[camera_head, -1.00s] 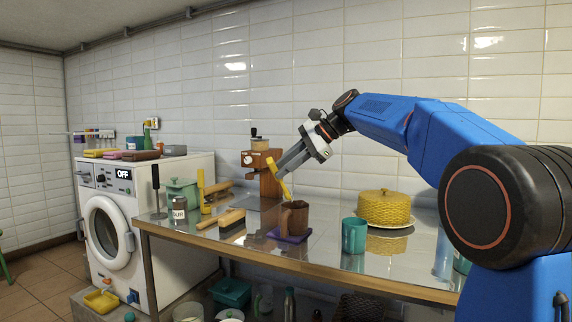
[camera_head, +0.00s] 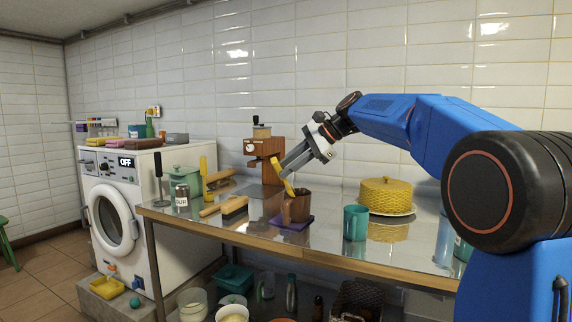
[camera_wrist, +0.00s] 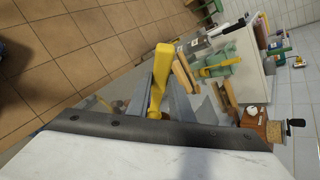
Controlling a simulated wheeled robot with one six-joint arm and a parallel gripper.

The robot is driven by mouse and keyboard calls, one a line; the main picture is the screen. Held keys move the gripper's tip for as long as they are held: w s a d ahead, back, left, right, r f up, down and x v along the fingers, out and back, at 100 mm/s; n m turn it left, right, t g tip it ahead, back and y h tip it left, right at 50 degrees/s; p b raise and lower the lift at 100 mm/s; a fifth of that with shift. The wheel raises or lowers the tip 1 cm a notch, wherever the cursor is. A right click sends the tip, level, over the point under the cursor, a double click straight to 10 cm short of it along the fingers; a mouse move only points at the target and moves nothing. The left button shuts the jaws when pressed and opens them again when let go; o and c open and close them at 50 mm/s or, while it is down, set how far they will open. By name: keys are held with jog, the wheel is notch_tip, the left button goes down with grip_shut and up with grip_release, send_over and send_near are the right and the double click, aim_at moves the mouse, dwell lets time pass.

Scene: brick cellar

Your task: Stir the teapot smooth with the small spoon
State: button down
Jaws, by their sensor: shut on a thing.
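My gripper (camera_head: 284,171) is shut on a small spoon with a yellow handle (camera_head: 276,163). The handle sticks up past the fingers and also shows between them in the wrist view (camera_wrist: 158,85). The spoon slants down to the right, its lower end at the mouth of a brown pot (camera_head: 299,207), taken as the teapot. The spoon's tip is hidden, so its depth inside cannot be told. The pot stands upright on a purple mat (camera_head: 283,225) on the shiny table (camera_head: 330,233). The pot's contents are not visible.
A teal cup (camera_head: 356,223) stands right of the pot, with a yellow dome (camera_head: 386,195) on a plate behind it. A wooden coffee grinder (camera_head: 264,150) stands behind left. A brush (camera_head: 234,208), a labelled jar (camera_head: 182,197) and a green pot (camera_head: 187,180) are farther left.

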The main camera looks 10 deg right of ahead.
jog(key=w+d+f, duration=0.4)
jog(key=w+f, duration=0.1)
jog(key=f, duration=0.2)
jog(key=shift+f, duration=0.15)
dwell(0.7)
jog(key=shift+w, duration=0.1)
jog(key=shift+a, duration=0.1)
dwell(0.4)
